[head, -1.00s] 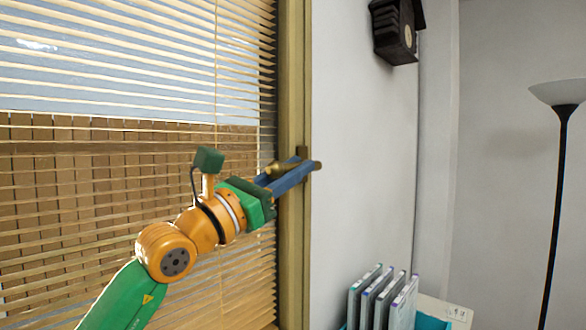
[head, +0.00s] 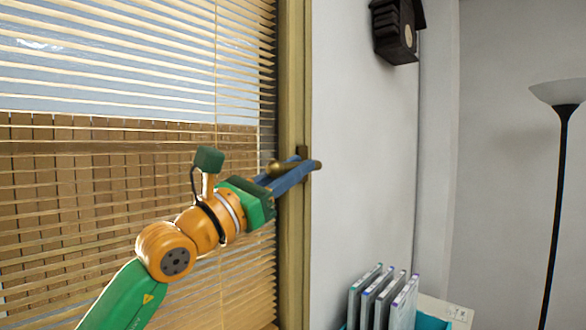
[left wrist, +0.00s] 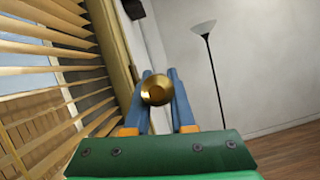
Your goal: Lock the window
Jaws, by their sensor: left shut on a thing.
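The window (head: 140,200) fills the left of the head view behind slatted blinds, with a wooden frame (head: 293,90) along its right side. A dark handle plate (head: 302,151) sits on this frame. The brass handle (head: 277,168) shows its rounded end near the fingers. In the left wrist view the brass knob (left wrist: 157,89) lies between the two blue fingers. My left gripper (head: 300,172) reaches in from the left and is shut on the handle. The fingers hide part of the handle. My right gripper is not in view.
A dark wooden box-like object (head: 395,30) hangs high on the white wall. Several upright cases (head: 382,298) stand in a teal holder at the bottom. A floor lamp (head: 560,150) stands at the far right. The wall between is bare.

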